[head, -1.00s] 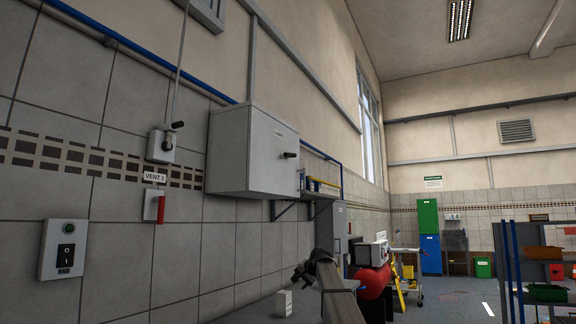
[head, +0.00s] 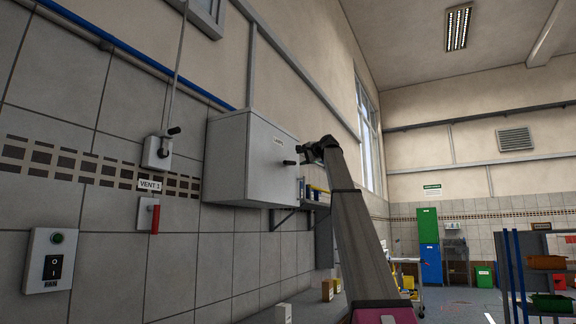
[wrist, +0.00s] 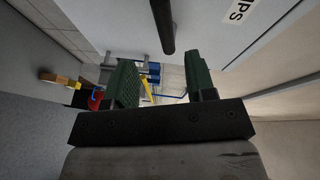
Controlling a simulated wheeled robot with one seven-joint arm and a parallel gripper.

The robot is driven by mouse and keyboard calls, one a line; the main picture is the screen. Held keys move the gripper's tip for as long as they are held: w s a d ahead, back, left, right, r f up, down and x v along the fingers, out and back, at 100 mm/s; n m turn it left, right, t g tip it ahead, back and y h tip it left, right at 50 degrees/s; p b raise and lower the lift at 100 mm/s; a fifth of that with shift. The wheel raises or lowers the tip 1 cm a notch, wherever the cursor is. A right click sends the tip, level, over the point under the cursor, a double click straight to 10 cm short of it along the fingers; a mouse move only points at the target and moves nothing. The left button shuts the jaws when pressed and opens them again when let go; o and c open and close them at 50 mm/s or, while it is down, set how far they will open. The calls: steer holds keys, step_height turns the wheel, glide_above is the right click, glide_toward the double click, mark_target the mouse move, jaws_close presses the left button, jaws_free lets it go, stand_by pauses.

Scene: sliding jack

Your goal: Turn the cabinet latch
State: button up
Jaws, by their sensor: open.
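The white cabinet (head: 228,160) hangs on the tiled wall, its door shut. Its latch (head: 285,162) is a short dark handle on the right part of the door, pointing right. My gripper (head: 303,154) is raised just right of the latch, with a small gap seeming to remain. In the wrist view, the latch (wrist: 163,25) is a dark bar above and between the tips of my open gripper (wrist: 163,75). Nothing is between the green finger pads. The pale cabinet door (wrist: 215,40) fills the upper right there.
Left of the cabinet are a lever switch box (head: 157,153), a red-handled switch (head: 149,216) and a fan switch (head: 49,261). A shelf (head: 315,205) with items is right of the cabinet. Small boxes (head: 283,313) stand below.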

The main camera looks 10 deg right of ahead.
mark_target(290, 162)
steer(key=x, duration=1)
steer(key=shift+w+a+r, duration=0.15)
steer(key=shift+w+r, duration=0.1)
steer(key=shift+w, duration=0.1)
jaws_close()
